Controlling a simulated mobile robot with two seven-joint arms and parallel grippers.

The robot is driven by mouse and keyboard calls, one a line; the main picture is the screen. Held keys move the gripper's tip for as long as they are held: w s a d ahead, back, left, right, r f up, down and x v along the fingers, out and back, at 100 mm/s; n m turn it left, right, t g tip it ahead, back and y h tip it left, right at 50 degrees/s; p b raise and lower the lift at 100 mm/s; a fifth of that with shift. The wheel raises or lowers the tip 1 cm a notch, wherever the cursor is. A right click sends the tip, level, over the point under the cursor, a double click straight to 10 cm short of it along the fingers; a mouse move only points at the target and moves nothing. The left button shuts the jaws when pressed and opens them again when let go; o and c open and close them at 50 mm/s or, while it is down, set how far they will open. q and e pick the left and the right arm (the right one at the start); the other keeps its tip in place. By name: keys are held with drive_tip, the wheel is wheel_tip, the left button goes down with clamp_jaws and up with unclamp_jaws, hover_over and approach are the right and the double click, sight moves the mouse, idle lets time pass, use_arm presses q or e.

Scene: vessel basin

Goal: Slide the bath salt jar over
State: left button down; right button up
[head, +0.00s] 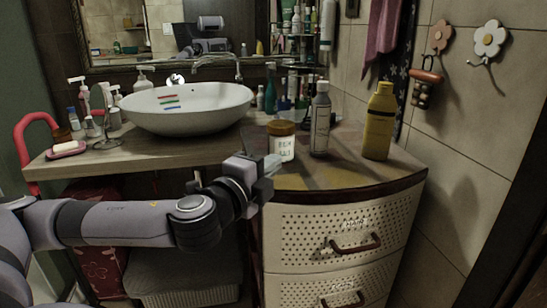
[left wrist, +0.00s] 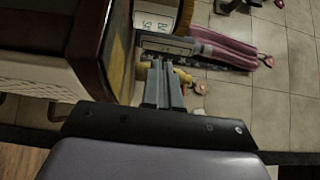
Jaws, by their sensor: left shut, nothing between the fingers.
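The bath salt jar (head: 282,149), white with a brown lid and dark lettering, stands upright on the counter to the right of the basin. In the left wrist view the jar (left wrist: 153,18) shows at the top, partly cut off by the frame edge. My left gripper (head: 272,165) is just in front of the jar's lower part, at the counter's front edge. Its fingers (left wrist: 163,82) are together and empty. I cannot tell whether they touch the jar. My right gripper is not in view.
A grey bottle (head: 320,125) stands close right of the jar, and a yellow bottle (head: 379,125) farther right. The white basin (head: 187,110) is to the left. Bare counter (head: 340,174) lies in front of the bottles, above a white drawer cabinet (head: 310,232).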

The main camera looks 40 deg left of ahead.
sight(279, 143)
use_arm(q)
drive_tip(key=w, duration=0.3)
drive_tip(key=shift+a+r, duration=0.15)
drive_tip(key=shift+r, duration=0.05)
drive_tip(key=shift+w+a+f, duration=0.1)
drive_tip(key=shift+w+a, duration=1)
drive_tip(key=shift+a, duration=0.1)
drive_tip(key=shift+w+a, duration=0.35)
drive_tip(key=shift+a, duration=0.1)
drive_tip(key=shift+w+a, duration=0.3)
drive_tip(key=shift+a, duration=0.05)
drive_tip(key=w+a, duration=0.2)
drive_tip(key=w+a+p, duration=0.1)
drive_tip(key=w+a, duration=0.1)
drive_tip(key=a, duration=0.1)
drive_tip(key=w+a+p, duration=0.1)
drive_tip(key=w+a, duration=0.1)
drive_tip(key=a, duration=0.1)
drive_tip(key=shift+w, duration=0.1)
drive_tip(key=shift+d, duration=0.1)
